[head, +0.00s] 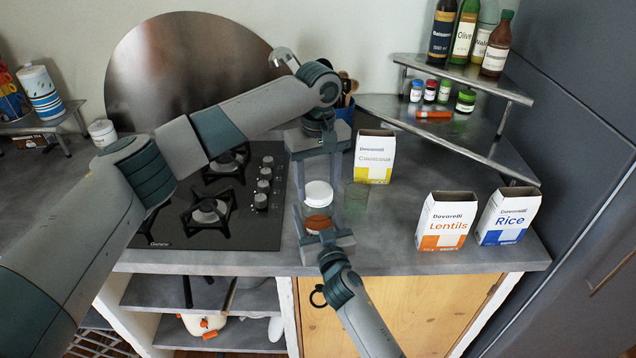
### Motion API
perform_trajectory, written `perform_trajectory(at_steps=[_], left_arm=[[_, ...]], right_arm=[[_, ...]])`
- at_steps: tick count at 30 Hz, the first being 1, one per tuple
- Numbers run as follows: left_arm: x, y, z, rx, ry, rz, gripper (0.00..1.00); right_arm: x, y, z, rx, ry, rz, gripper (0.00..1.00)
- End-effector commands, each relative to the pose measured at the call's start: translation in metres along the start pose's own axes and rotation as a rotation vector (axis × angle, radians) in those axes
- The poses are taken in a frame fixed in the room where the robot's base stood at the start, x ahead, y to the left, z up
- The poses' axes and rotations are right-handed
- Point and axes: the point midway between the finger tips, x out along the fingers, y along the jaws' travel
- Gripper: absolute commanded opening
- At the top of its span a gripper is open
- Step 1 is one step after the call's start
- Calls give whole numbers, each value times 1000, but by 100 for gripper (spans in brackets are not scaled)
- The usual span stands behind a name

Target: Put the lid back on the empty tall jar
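A clear, greenish, empty glass jar (356,197) stands open on the counter, just right of my grippers. A white round lid (318,193) shows directly above a jar with orange-brown contents (317,222); I cannot tell whether it rests on that jar or is held over it. My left gripper (317,178) reaches down from above, its fingers apart on both sides of the lid. My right gripper (320,220) reaches in from the front edge, its fingers apart on both sides of the filled jar. Whether either gripper touches what is between its fingers is unclear.
A Couscous box (375,157) stands behind the empty jar. Lentils (446,220) and Rice (507,216) boxes stand to the right. A black gas hob (225,205) lies to the left. A corner shelf (470,77) holds bottles and small jars. Counter between empty jar and Lentils box is clear.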

Motion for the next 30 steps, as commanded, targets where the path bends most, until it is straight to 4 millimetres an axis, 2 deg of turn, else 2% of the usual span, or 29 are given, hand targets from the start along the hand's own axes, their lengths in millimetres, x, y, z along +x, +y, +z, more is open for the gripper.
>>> perform_trajectory(at_steps=[10, 14, 30], left_arm=[[0, 0, 0, 9, 0, 0, 25], [0, 0, 0, 82, 0, 1, 25], [0, 0, 0, 860, 0, -1, 25]], right_arm=[[0, 0, 0, -1, 0, 0, 0], [0, 0, 0, -1, 0, 0, 0], [0, 0, 0, -1, 0, 0, 0]])
